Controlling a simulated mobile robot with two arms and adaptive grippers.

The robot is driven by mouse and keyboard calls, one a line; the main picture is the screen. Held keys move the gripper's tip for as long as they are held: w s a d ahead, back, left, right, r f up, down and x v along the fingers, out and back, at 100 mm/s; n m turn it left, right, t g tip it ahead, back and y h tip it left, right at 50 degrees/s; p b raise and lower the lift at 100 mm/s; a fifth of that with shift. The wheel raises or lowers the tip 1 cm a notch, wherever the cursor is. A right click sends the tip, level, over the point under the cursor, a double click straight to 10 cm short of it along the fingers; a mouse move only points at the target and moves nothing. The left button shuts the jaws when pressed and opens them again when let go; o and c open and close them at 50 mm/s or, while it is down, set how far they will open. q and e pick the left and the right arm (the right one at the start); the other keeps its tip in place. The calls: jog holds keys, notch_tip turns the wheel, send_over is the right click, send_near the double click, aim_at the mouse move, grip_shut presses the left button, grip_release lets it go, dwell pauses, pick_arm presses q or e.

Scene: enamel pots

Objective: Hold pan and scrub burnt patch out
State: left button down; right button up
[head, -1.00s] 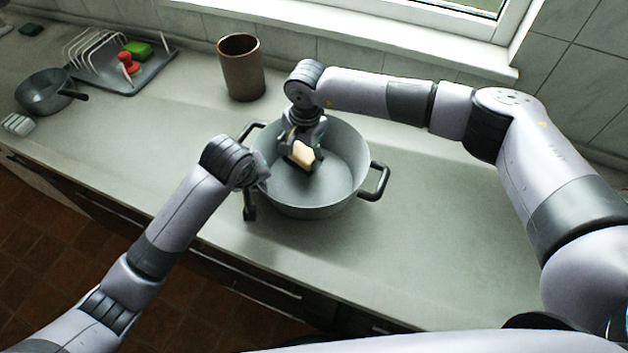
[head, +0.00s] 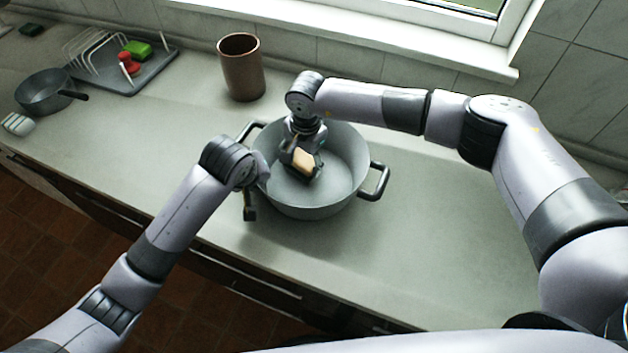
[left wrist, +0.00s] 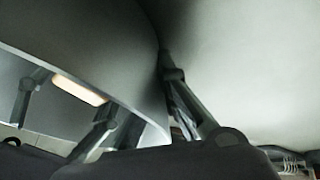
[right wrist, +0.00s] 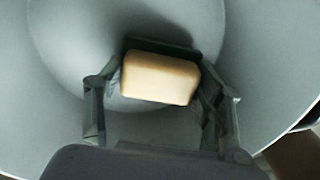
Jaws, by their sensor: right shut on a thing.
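The grey pan (head: 340,165) stands upright on the counter, with a dark loop handle on each side. My right gripper (head: 301,161) reaches into it, shut on a tan sponge-like block (right wrist: 160,78) near the pan floor. The block also shows in the left wrist view (left wrist: 80,90). My left gripper (head: 251,200) is at the pan's left rim, with one finger hanging outside the wall. That finger is close to the wall in the left wrist view; its grip is unclear. I make out no burnt patch; the gripper and block cover part of the floor.
A brown cylindrical pot (head: 241,68) stands behind the pan. A drying rack tray (head: 125,75) with red and green items and a small dark saucepan (head: 48,92) are at the far left. The counter (head: 450,240) right of the pan is clear.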

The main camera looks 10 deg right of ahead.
jog(key=shift+f, duration=0.25)
jog(key=shift+s+d, duration=0.4)
jog(key=shift+d, duration=0.3)
jog(key=shift+w+a+f, duration=0.25)
jog(key=shift+w+a, duration=0.15)
jog(key=shift+a, duration=0.3)
jog(key=shift+r, duration=0.1)
notch_tip(320, 180, up, 13)
jog(key=shift+d, duration=0.1)
